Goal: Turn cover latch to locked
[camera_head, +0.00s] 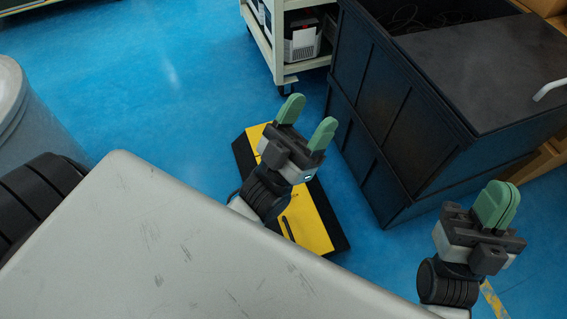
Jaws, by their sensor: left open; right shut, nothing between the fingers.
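I cannot make out a cover latch for certain. A large black box (385,135) stands on the blue floor at the upper right. A flat dark panel (485,65) covers part of its top. A pale bent handle-like piece (550,90) shows at the right edge of the picture; its far end is cut off. My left gripper (306,121) is open and empty, left of the box, with its green fingers apart. My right gripper (496,205) is shut with nothing in it, in front of the box at the lower right. Neither gripper appears to touch anything.
A low yellow and black object (308,222) lies behind my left gripper. A cream shelf cart (282,65) holding devices stands left of the box. A pale round container (25,120) is at the left edge. Brown cartons (540,160) are at right. Blue floor (170,100) is open at upper left.

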